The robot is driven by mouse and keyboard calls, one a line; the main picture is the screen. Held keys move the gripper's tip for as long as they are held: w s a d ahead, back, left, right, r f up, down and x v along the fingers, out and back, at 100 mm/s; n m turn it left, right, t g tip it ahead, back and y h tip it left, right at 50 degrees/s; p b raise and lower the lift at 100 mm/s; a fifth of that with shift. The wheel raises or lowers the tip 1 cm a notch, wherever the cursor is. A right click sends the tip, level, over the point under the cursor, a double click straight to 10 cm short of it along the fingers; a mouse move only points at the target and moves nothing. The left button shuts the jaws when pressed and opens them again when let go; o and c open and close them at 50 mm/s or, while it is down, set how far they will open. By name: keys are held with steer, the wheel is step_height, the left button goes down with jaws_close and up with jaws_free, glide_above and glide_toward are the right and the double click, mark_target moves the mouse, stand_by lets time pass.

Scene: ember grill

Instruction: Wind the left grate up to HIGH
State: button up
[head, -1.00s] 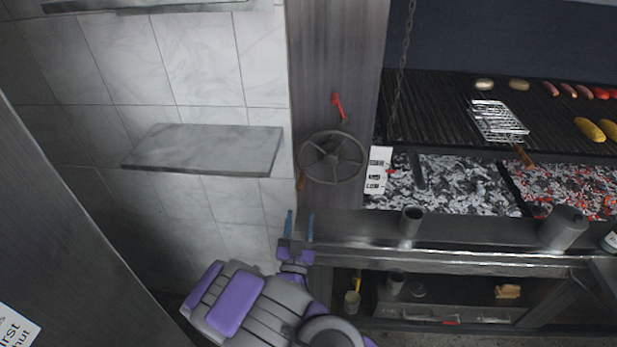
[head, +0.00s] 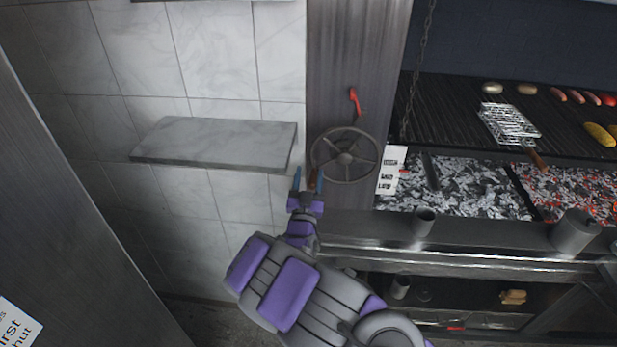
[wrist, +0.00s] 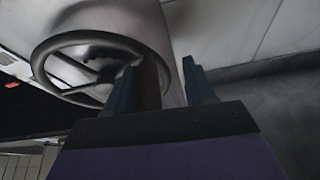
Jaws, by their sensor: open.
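The round spoked handwheel (head: 345,155) is mounted on the grey metal post left of the grill. A brown handle knob (head: 313,178) sits at its lower left rim, partly behind my fingers. My gripper (head: 308,180) is open at that lower left rim. In the wrist view the wheel (wrist: 100,60) is close, and the brown knob (wrist: 150,82) shows beside or between my open fingers (wrist: 165,85); contact cannot be told. A red lever (head: 355,101) is above the wheel. The left grate (head: 455,115) lies over grey coals. A white level label (head: 391,170) is right of the wheel, its pointer unclear.
A marble shelf (head: 215,143) juts from the tiled wall left of the wheel. A metal ledge (head: 370,228) with a cup (head: 424,222) and a larger pot (head: 575,232) runs below the grill. A chain (head: 416,75) hangs beside the post.

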steer(key=shift+w+d+r, duration=0.25)
steer(key=shift+w+d, duration=0.1)
steer(key=shift+d, duration=0.15)
steer(key=shift+d+r, duration=0.1)
steer(key=shift+d, duration=0.45)
steer(key=shift+a, duration=0.7)
steer(key=c, duration=0.4)
steer(key=shift+c, duration=0.9)
steer(key=shift+d, duration=0.25)
jaws_close()
steer(key=shift+a, duration=0.1)
